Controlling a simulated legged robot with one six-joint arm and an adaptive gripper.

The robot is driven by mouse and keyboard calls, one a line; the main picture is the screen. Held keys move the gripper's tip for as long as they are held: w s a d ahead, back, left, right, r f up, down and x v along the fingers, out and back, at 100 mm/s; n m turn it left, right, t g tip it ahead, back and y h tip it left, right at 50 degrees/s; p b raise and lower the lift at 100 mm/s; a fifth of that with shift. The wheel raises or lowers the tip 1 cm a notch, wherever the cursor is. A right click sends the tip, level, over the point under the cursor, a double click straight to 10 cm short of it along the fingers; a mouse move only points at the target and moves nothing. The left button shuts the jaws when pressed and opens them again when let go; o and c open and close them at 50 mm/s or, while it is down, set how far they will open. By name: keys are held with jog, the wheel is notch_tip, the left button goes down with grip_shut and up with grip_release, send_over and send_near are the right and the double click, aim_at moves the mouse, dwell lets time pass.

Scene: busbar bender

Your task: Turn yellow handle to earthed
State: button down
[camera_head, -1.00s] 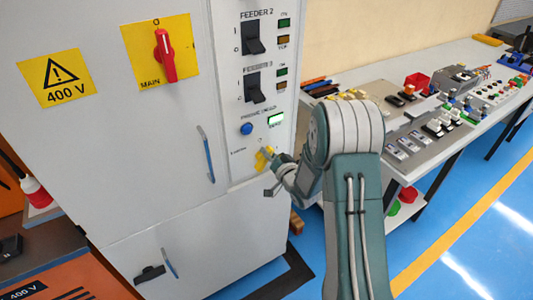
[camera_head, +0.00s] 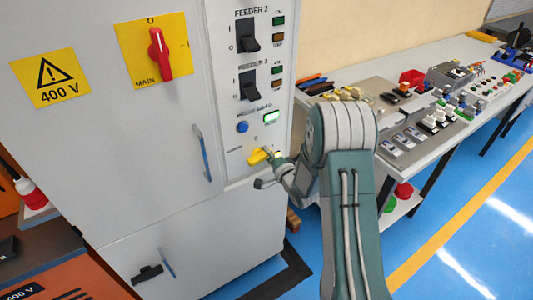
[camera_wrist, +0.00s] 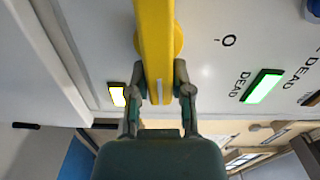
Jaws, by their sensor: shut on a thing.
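The yellow handle (camera_head: 257,156) is on the lower part of the grey cabinet's control panel, below a blue button and a lit green indicator. It lies close to level in the head view. In the wrist view the yellow handle (camera_wrist: 155,45) runs down from its round yellow hub between my fingers. My gripper (camera_wrist: 160,82) is shut on its end, with one finger on each side. In the head view my gripper (camera_head: 273,160) is at the handle's right end, partly hidden by my wrist. The small position labels around the handle are too small to read in the head view.
The lit green indicator (camera_wrist: 263,86) has DEAD beside it in the wrist view. The blue button (camera_head: 242,127) is just above the handle. A red main switch (camera_head: 160,54) and a blue door handle (camera_head: 203,153) are left. A bench (camera_head: 368,152) with electrical parts stands right.

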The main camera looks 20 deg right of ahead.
jog(key=shift+d+f+m, duration=0.1)
jog(key=shift+f+m, duration=0.1)
jog(key=shift+m, duration=0.4)
jog(key=shift+f, duration=0.1)
jog(key=c, duration=0.5)
grip_release()
jog(key=shift+d, duration=0.1)
jog(key=shift+w, duration=0.1)
jog(key=shift+s, duration=0.3)
jog(key=v, duration=1.1)
jog(key=shift+s+d, duration=0.15)
